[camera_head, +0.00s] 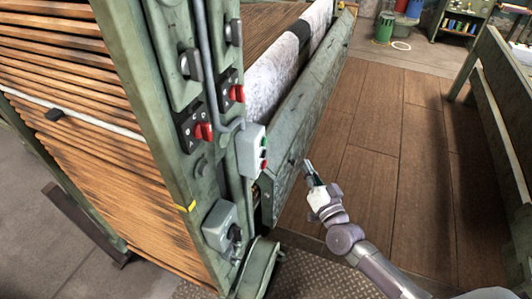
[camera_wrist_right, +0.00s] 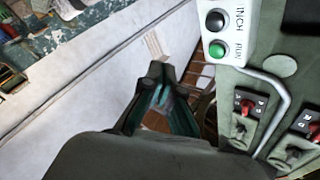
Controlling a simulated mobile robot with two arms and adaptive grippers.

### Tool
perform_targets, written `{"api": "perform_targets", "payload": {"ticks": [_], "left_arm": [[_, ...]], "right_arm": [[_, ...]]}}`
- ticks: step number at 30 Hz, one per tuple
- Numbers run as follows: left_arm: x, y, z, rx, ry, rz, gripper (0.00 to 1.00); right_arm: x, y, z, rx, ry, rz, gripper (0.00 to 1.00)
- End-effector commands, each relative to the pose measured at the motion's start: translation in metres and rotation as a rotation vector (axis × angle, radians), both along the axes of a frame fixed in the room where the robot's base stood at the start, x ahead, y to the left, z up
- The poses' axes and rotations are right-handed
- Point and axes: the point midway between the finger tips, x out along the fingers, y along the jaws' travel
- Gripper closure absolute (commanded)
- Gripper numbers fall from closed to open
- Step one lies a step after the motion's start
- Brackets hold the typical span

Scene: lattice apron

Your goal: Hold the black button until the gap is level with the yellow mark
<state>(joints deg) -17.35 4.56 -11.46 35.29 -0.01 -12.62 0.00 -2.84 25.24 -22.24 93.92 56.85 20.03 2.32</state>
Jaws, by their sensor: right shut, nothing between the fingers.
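The black button (camera_wrist_right: 215,20) is on a pale control box, marked INCH, beside a green button (camera_wrist_right: 217,49) in the right wrist view. The box (camera_head: 249,150) also shows in the head view, on the green machine post. The yellow mark (camera_head: 184,207) is low on the post's left edge. A pale strip (camera_head: 100,124) with a dark piece on it crosses the wooden slats, higher than the mark; I cannot tell if it is the gap. My right gripper (camera_head: 308,168) is shut and empty, right of the box and apart from it. My left gripper is out of view.
Red switches (camera_head: 204,132) and a grey conduit are on the post near the box. A lower grey box (camera_head: 219,224) juts out below. A long green panel (camera_head: 300,130) runs behind the right gripper. The wooden floor (camera_head: 380,190) to the right is clear.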

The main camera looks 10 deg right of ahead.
Motion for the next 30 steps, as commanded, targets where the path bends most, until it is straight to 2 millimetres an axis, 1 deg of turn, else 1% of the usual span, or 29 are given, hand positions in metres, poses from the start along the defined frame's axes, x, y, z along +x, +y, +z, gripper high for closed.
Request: {"api": "perform_targets", "payload": {"ticks": [5,12,18,24,30], "left_arm": [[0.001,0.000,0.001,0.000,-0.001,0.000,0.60],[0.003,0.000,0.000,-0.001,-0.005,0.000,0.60],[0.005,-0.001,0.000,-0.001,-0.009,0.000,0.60],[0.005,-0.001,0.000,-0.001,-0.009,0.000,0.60],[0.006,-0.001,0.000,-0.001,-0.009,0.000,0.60]], "right_arm": [[0.011,0.017,0.001,0.004,-0.001,0.002,1.00],[0.031,0.046,0.001,0.004,-0.002,0.001,1.00],[0.042,0.063,0.000,0.002,0.000,0.000,1.00],[0.047,0.070,0.001,0.001,-0.001,0.000,1.00],[0.047,0.070,0.001,0.000,-0.001,0.001,1.00]]}}
